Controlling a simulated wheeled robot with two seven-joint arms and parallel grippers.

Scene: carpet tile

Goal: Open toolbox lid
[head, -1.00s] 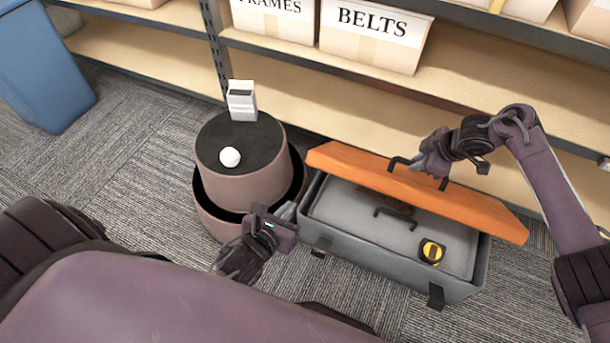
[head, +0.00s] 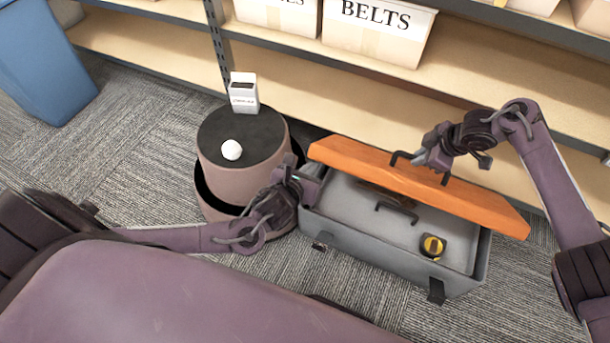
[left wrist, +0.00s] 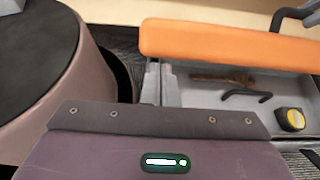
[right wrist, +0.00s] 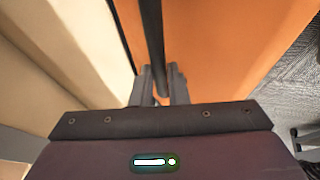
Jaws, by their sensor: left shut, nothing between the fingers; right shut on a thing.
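The grey toolbox (head: 385,268) stands on the carpet with its orange lid (head: 350,157) raised and tilted along the shelf side. The lid also shows in the left wrist view (left wrist: 215,42) and the right wrist view (right wrist: 225,60). My right gripper (head: 425,163) is shut on the black lid handle (right wrist: 151,45). My left gripper (head: 312,178) is shut and empty at the toolbox's left end, beside the lid's left end; I cannot tell whether it touches. Inside lie a grey tray with a black handle (head: 397,214), a yellow tape measure (head: 432,246) and a partly hidden brown tool (left wrist: 222,79).
A round brown stool-like stand (head: 235,170) left of the toolbox holds a white ball (head: 231,150) and a small white box (head: 243,92). Shelves (head: 350,103) with cardboard boxes (head: 376,30) run close behind. A blue bin (head: 45,65) stands far left. Carpet at left is clear.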

